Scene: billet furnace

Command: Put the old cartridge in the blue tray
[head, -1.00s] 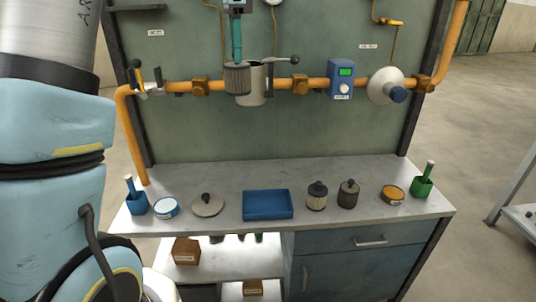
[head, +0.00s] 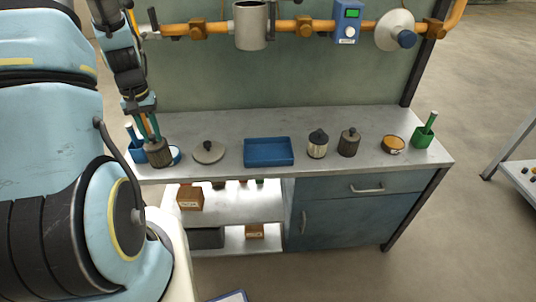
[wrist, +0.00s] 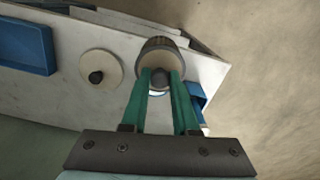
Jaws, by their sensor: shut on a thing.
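My gripper (head: 150,127) is shut on the old cartridge (head: 158,154), a dark ribbed cylinder, gripped by the knob on its top. It is held at the left end of the bench, in front of the blue cup. In the wrist view the cartridge (wrist: 161,50) sits between the teal fingertips (wrist: 160,80), and its lower part is hidden. The blue tray (head: 268,163) lies empty mid-bench, to the right of the gripper. It also shows in the wrist view (wrist: 25,50) at the far left.
A round knobbed lid (head: 208,152) lies between cartridge and tray. The metal housing (head: 250,28) hangs above.

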